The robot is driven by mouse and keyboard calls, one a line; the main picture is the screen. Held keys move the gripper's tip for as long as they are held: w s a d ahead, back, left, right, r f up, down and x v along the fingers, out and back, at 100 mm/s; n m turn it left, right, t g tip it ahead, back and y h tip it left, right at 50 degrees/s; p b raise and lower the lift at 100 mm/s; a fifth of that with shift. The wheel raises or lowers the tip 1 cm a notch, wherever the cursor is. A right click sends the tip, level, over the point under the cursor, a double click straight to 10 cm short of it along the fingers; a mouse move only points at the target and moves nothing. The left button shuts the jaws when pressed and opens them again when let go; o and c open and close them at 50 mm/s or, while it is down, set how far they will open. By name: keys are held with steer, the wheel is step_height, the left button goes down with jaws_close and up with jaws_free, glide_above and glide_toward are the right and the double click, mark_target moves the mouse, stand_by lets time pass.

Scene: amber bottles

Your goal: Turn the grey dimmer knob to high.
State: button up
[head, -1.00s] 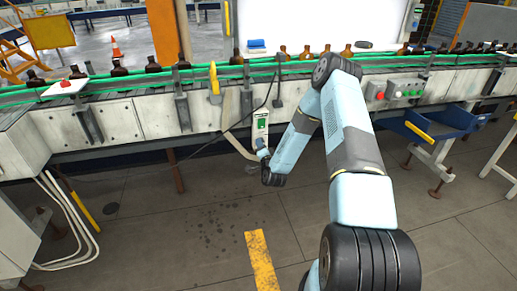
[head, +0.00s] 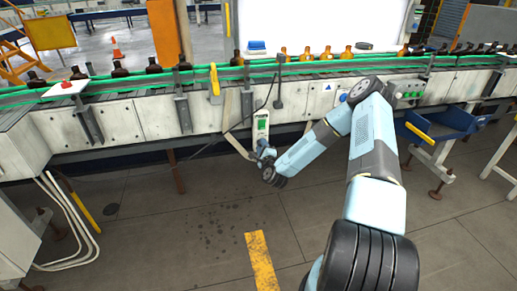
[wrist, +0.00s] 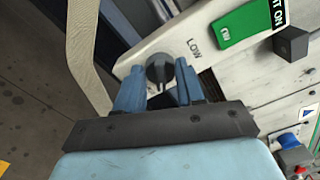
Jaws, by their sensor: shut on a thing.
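The grey dimmer knob (wrist: 158,71) shows in the wrist view, on a white panel (wrist: 214,30) beside the printed word LOW. The blue fingers of my gripper (wrist: 160,80) are on either side of the knob and shut on it. Which way the knob points is hard to tell. In the head view the panel (head: 262,116) is a narrow white box with a green area, on the front of the conveyor. My gripper (head: 263,152) is at its lower end there, and the knob is too small to make out.
The conveyor (head: 110,118) carries brown bottles along green rails. A blue bin (head: 446,128) stands to the right. The floor below the arm is open, with a yellow stripe (head: 261,262).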

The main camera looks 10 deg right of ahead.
steer(key=shift+d+f+m, duration=0.1)
steer(key=shift+f+m, duration=0.05)
steer(key=shift+m, duration=0.45)
steer(key=o, duration=1)
steer(key=shift+s, duration=0.1)
steer(key=s, duration=1.3)
steer(key=shift+s, duration=0.3)
